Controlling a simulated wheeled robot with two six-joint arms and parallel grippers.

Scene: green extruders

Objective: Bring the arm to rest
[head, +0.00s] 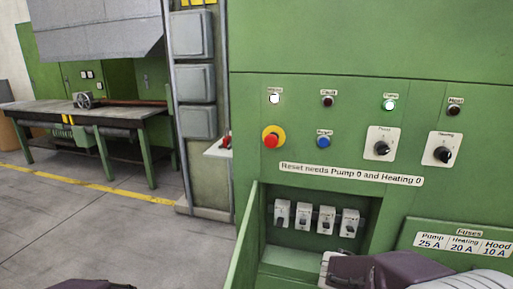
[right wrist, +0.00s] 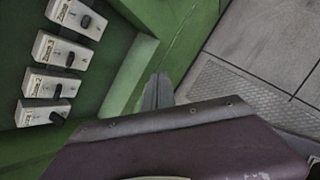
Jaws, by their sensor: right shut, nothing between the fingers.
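My right gripper (right wrist: 157,92) is shut and empty, seen edge-on in the right wrist view. It is beside the open green recess and apart from the breakers. My right arm's purple casing (head: 385,272) shows low in the head view and hides part of the recess's lower edge. A dark purple part of my left arm (head: 95,284) only just enters at the bottom left; its gripper is out of the picture.
A row of several breakers (head: 303,215) sits in the recess, behind its green side wall (head: 243,245). Above are a red stop button (head: 270,141), blue button (head: 323,142) and two black knobs. White and green lamps glow. Floor at left is clear before the workbench (head: 100,112).

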